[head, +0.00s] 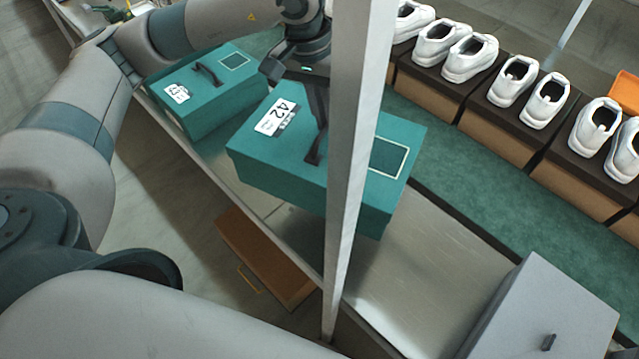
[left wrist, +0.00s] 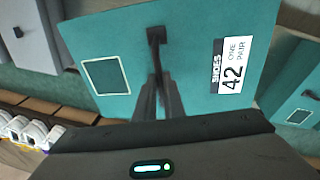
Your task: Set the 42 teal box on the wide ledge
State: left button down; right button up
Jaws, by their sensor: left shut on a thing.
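The teal box marked 42 (head: 262,163) hangs from my left gripper (head: 316,140) in the middle of the head view. The fingers are shut on its dark lid handle. In the left wrist view the box lid (left wrist: 195,65) fills the upper middle, with its 42 label, and my left gripper (left wrist: 158,85) is at the handle. The bare metal ledge (head: 440,255) runs below and to the right of the box. The box appears to be above it; I cannot tell the gap. A pale post hides part of the box. My right gripper is not in view.
A second teal box (head: 215,105) stands on the ledge to the left, its number unclear. A grey box (head: 540,310) stands at the right end. The upright post (head: 352,180) is close in front. White shoes (head: 470,57) on brown boxes line the green belt (head: 450,165) behind.

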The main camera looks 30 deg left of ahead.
pick_arm(q)
jog(key=shift+w+d, duration=0.1)
dwell(0.4)
jog(key=shift+w+d+f+n+b, duration=0.25)
jog(key=shift+w+f+n+b, duration=0.2)
jog(key=shift+w+f+n, duration=0.4)
jog(key=shift+w+d+f+n+t+y+b, duration=0.15)
jog(key=shift+w+d+f+n+y+b, duration=0.35)
jog(key=shift+w+f+n, duration=1.1)
jog(key=shift+w+d+f+n+t+y+b, duration=0.2)
jog(key=shift+d+f+n+b, duration=0.5)
jog(key=shift+n, duration=1.85)
jog(key=shift+w+d+f+n+t+y+b, duration=0.1)
jog(key=shift+w+d+f+n+y+b, duration=0.3)
jog(key=shift+w+f+n+b, duration=0.95)
jog(key=shift+s+a+f+n+p, duration=0.15)
jog(key=shift+s+n+p, duration=0.2)
jog(key=shift+n+p, duration=0.4)
